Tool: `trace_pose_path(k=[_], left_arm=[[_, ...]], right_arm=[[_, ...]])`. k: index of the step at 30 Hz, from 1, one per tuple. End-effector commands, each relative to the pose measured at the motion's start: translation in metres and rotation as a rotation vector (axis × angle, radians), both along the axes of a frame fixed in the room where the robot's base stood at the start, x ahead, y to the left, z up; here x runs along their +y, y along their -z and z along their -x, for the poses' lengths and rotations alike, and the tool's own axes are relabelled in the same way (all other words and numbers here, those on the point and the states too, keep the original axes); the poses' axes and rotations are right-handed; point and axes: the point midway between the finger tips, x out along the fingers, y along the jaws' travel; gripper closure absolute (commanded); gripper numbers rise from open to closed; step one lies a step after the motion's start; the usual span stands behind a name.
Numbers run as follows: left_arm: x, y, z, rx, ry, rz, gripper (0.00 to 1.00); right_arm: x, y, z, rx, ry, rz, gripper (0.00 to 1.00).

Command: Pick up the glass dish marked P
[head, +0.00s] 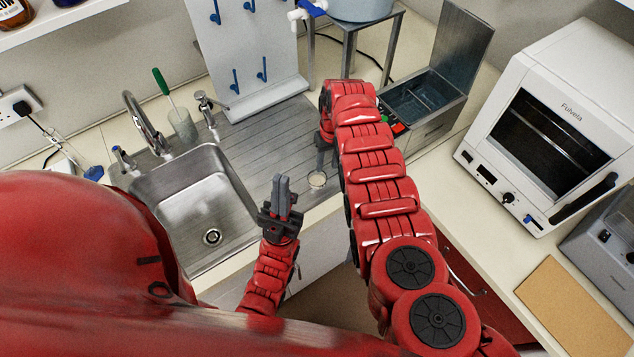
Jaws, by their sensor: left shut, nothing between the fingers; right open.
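A small round glass dish (317,181) sits at the front edge of the ribbed steel drainer (262,150). It is too small for me to read any mark on it. My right gripper (321,160) points down just behind the dish, partly hidden by my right arm. It is open, and its fingers look very close to the dish; I cannot tell whether they touch it. My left gripper (284,186) is shut and empty, pointing up in front of the drainer, to the left of the dish.
A steel sink (195,200) with a tap (147,125) lies to the left. A beaker (184,127) with a green-handled brush stands behind it. A water bath (425,100) is behind my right arm. A white oven (560,125) and a brown board (573,312) are at right.

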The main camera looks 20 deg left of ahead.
Motion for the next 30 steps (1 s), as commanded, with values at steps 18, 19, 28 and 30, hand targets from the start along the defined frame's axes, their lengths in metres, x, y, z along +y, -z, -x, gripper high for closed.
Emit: trace_pose_path(k=[18, 19, 28, 30], left_arm=[[0.000, 0.061, 0.000, 0.000, 0.000, 0.000, 1.00], [0.000, 0.061, 0.000, 0.000, 0.000, 0.000, 1.00], [0.000, 0.061, 0.000, 0.000, 0.000, 0.000, 1.00], [0.000, 0.061, 0.000, 0.000, 0.000, 0.000, 1.00]], right_arm=[[0.005, 0.048, 0.000, 0.000, 0.001, 0.000, 0.59], [0.005, 0.048, 0.000, 0.000, 0.001, 0.000, 0.59], [0.005, 0.048, 0.000, 0.001, 0.000, 0.001, 1.00], [0.005, 0.048, 0.000, 0.001, 0.000, 0.001, 1.00]])
